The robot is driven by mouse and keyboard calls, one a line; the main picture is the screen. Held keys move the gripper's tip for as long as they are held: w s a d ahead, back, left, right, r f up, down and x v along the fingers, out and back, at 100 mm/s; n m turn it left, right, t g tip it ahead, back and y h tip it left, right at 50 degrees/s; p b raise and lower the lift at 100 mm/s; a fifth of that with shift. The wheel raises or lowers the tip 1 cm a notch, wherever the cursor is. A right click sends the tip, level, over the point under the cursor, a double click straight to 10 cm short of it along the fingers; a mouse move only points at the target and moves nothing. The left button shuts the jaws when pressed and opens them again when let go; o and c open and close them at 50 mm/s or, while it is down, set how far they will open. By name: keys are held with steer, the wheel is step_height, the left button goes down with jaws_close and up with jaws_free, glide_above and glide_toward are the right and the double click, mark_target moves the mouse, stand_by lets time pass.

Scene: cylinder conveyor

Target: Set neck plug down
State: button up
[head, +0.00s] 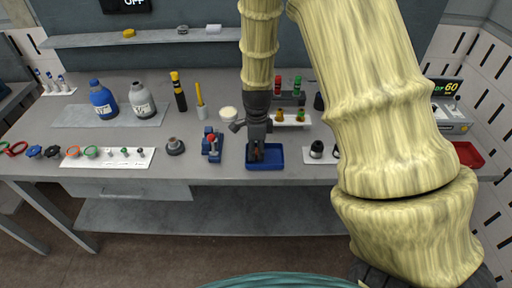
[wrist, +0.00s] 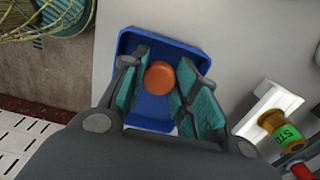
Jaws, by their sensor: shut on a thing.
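The neck plug (wrist: 159,77) appears as a round orange end between my fingers in the wrist view. My gripper (wrist: 162,72) is shut on it, with teal finger pads on both sides. Behind the plug is a small blue tray (wrist: 165,42). In the head view my gripper (head: 256,152) points down over the same blue tray (head: 277,160) near the table's front edge. The plug is mostly hidden by the fingers there. I cannot tell whether it touches the tray floor.
A blue device with a red knob (head: 211,145) stands just left of the tray. A dark round part (head: 175,147) is farther left.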

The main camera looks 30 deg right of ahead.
mark_target(256, 151)
stand_by(0.3)
steer(key=o, duration=0.7)
steer(key=shift+f, duration=0.1)
steer(key=shift+s+r+b, duration=0.1)
steer(key=shift+r+b, duration=1.4)
steer(key=shift+r, duration=4.65)
